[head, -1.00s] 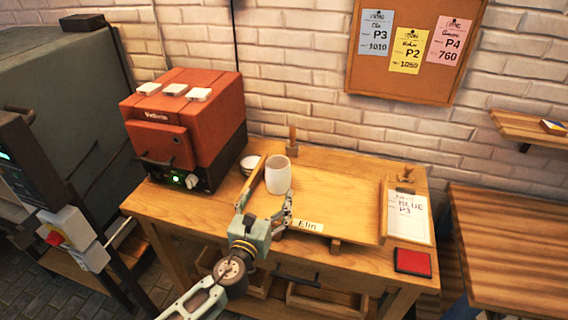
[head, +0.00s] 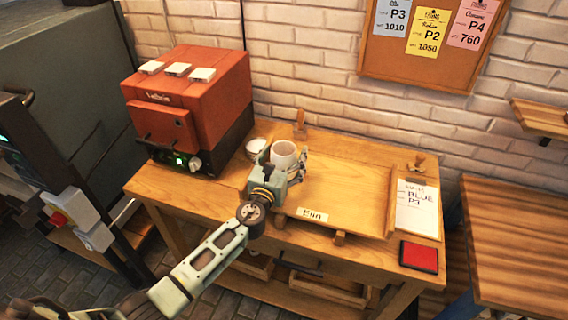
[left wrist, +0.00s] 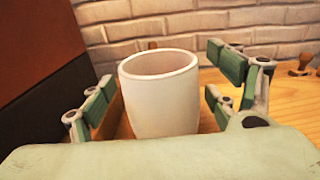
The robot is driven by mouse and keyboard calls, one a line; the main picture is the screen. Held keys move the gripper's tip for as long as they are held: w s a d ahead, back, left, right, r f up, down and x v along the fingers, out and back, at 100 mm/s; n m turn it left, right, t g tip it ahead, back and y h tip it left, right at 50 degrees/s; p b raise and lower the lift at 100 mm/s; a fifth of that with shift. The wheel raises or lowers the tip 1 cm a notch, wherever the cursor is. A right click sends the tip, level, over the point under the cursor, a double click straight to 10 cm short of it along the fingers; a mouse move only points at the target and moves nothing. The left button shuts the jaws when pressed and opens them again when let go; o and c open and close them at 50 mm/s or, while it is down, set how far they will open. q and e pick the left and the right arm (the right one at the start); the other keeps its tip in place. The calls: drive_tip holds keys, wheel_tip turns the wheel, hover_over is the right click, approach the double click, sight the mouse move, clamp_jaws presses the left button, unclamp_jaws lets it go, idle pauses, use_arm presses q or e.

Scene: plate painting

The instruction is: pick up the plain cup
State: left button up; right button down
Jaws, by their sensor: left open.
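The plain white cup (head: 284,154) stands upright at the left end of the wooden tray (head: 340,190) labelled "Elin". My left gripper (head: 283,160) is at the cup, its fingers open on either side of it and its body hiding the cup's lower part in the head view. In the left wrist view the cup (left wrist: 160,92) sits between the two open fingers (left wrist: 162,100), with gaps visible on both sides. My right gripper is not in view.
A clipboard (head: 416,208) and a red pad (head: 419,256) lie at the right. The tray's middle is clear.

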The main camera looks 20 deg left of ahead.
use_arm(q)
drive_tip(key=c, duration=0.8)
drive_tip(key=shift+r, duration=0.1)
drive_tip(key=c, duration=0.7)
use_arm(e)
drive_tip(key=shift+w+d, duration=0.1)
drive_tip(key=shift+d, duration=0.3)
